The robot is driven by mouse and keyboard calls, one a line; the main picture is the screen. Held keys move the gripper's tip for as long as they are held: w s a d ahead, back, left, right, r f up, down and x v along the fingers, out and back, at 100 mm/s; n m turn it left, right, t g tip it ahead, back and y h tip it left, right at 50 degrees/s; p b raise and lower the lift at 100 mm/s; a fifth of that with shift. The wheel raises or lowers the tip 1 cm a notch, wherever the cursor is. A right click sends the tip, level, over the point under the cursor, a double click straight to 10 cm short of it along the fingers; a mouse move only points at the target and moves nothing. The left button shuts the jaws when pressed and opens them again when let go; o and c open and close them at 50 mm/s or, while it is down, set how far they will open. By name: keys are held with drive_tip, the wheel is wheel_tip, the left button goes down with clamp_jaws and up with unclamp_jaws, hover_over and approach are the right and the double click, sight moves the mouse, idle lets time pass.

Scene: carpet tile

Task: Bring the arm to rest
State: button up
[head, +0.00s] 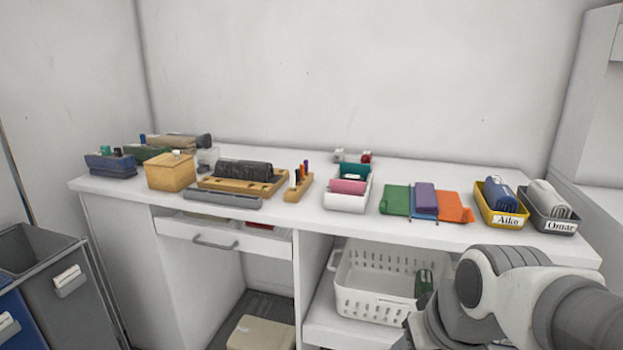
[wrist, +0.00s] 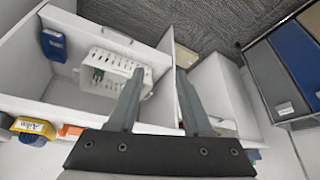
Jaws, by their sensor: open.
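My gripper (wrist: 157,102) shows in the wrist view with its two grey fingers apart and nothing between them. It is over the front of the white desk, with the desk's open lower shelves behind the fingers. In the head view my arm reaches in at the lower right, in front of the desk (head: 395,250). The gripper itself is not visible in the head view.
A white perforated basket (head: 375,293) sits on the shelf under the desk. Yellow (head: 487,213) and grey (head: 538,222) labelled trays stand at the desk's right end. Grey (head: 70,300) and blue (head: 14,330) bins stand at the left. A drawer (head: 265,242) is slightly open.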

drive_tip(key=s+r+p, duration=0.2)
drive_tip(key=r+p, duration=0.7)
drive_tip(key=r, duration=0.2)
drive_tip(key=s+r+m+h+p, duration=0.1)
drive_tip(key=s+r+p, duration=0.2)
drive_tip(key=r+p, duration=0.7)
drive_tip(key=shift+a+r+m, duration=0.15)
drive_tip(key=shift+r+m, duration=0.15)
drive_tip(key=shift+r, duration=0.65)
drive_tip(key=shift+c, duration=0.4)
